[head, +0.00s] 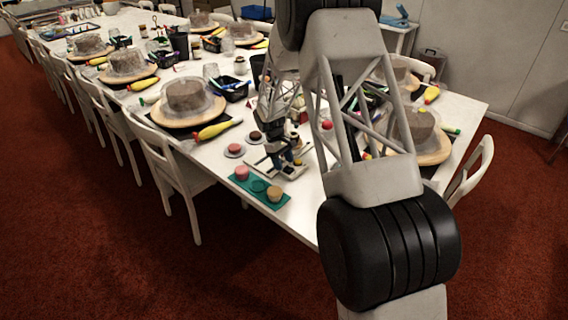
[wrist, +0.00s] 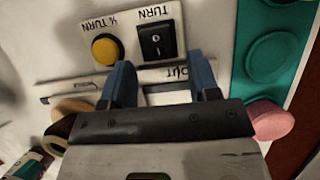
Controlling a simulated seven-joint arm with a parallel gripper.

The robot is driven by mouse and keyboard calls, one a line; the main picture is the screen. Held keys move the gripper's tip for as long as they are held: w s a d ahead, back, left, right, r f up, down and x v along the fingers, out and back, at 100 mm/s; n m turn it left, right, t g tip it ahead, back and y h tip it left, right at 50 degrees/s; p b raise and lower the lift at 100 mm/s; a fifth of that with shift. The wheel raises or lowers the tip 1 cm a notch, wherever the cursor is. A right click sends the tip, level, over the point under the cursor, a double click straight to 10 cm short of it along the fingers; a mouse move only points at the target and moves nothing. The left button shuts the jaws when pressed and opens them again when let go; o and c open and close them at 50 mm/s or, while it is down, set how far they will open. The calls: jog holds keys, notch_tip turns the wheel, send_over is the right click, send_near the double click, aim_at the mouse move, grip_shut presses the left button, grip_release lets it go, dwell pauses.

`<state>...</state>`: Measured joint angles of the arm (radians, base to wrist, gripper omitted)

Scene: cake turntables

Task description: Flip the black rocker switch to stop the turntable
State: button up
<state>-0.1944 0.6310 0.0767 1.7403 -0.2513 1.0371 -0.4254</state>
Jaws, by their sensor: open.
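The black rocker switch (wrist: 157,41) sits on a white panel (wrist: 207,15) under the upside-down word TURN in the wrist view. It carries a line and a circle mark. A round yellow button (wrist: 105,49) is to its left, labelled ¼ TURN. My gripper (wrist: 161,68) is open and empty, its two blue fingers apart, with the switch showing just beyond and between their tips. I cannot tell whether the fingers touch the panel. In the head view my gripper (head: 281,158) is low over the panel near the table's front end, hiding the switch.
A teal tray (wrist: 238,88) with round wells and a pink cake (wrist: 270,120) is close at the right. In the head view, round boards with domed cakes, such as one at left (head: 187,98), line the white table (head: 300,209). Yellow piping bags (head: 216,129) lie beside them.

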jog(key=shift+s+d+f, duration=0.15)
jog(key=shift+f, duration=0.25)
jog(key=c, duration=0.9)
jog(key=shift+s, duration=0.1)
jog(key=shift+s+d+r+t+y, duration=0.15)
jog(key=shift+d+t+y, duration=0.05)
jog(key=shift+t+y, duration=0.6)
jog(key=shift+s+d+r+t+y, duration=0.15)
jog(key=shift+t+y, duration=0.65)
